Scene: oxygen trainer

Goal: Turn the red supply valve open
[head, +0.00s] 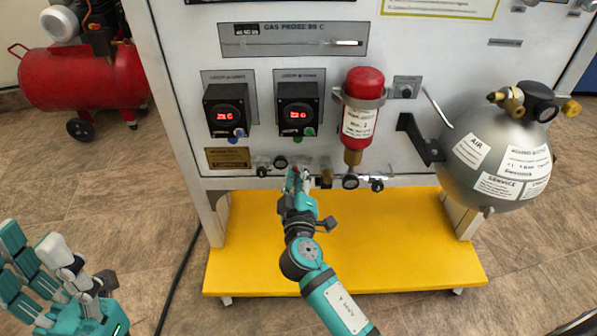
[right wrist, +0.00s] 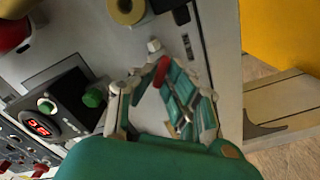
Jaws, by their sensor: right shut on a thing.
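My right gripper (head: 296,178) reaches up to the lower edge of the white trainer panel, below the two black display boxes. In the right wrist view its fingers (right wrist: 155,80) close around a small red valve handle (right wrist: 162,71). Most of the handle is hidden behind the fingers, so its angle is hard to tell. My left gripper (head: 55,275) is at the lower left of the head view, fingers spread, empty and away from the panel.
A red cylinder (head: 362,122) hangs on the panel, right of the display boxes (head: 297,110). A grey sphere tank (head: 490,150) juts out at the right. A yellow base (head: 400,235) lies below. A red compressor (head: 80,78) stands at the left.

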